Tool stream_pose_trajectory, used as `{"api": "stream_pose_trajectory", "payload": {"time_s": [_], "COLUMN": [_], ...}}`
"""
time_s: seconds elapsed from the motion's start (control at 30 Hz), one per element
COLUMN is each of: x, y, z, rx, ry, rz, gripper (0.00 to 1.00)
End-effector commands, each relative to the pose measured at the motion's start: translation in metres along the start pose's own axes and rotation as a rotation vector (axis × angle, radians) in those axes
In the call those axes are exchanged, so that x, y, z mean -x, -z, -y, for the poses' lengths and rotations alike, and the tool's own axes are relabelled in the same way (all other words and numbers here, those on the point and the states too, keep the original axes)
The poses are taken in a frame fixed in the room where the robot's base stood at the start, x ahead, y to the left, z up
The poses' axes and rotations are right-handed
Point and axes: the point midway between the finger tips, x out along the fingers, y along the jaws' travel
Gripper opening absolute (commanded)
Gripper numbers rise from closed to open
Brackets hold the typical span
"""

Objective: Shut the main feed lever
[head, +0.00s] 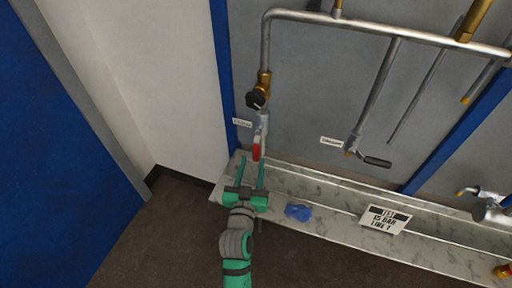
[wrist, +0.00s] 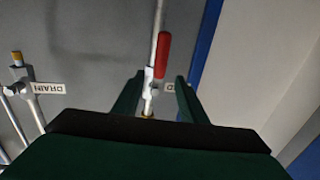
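A lever with a red handle (head: 256,151) sits on the vertical pipe near the blue post. Its handle points down, roughly in line with the pipe. It also shows in the wrist view (wrist: 162,55), rising just beyond the fingers. A small label (head: 242,122) beside it is too small to read; in the wrist view a finger partly hides it. My gripper (head: 252,160) is open and empty, its fingers pointing at the valve. In the wrist view the valve stem appears between the two fingers (wrist: 157,88); I cannot tell the depth gap.
A black-handled lever (head: 377,162) is to the right, by a label (wrist: 48,88) reading DRAIN. A black round knob (head: 256,100) is above the red lever. A blue crumpled item (head: 298,212) and a sign (head: 385,220) lie on the ledge (head: 330,220). Floor at left is clear.

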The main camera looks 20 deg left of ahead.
Motion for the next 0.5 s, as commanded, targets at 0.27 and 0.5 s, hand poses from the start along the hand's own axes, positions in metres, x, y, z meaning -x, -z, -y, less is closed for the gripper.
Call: {"api": "stream_pose_trajectory", "payload": {"time_s": [0.27, 0.5], "x": [-0.046, -0.073], "y": [0.001, 0.0], "z": [0.0, 0.0], "rx": [-0.001, -0.001], "ry": [0.0, 0.0], "rz": [-0.001, -0.001], "gripper": [0.39, 0.39]}}
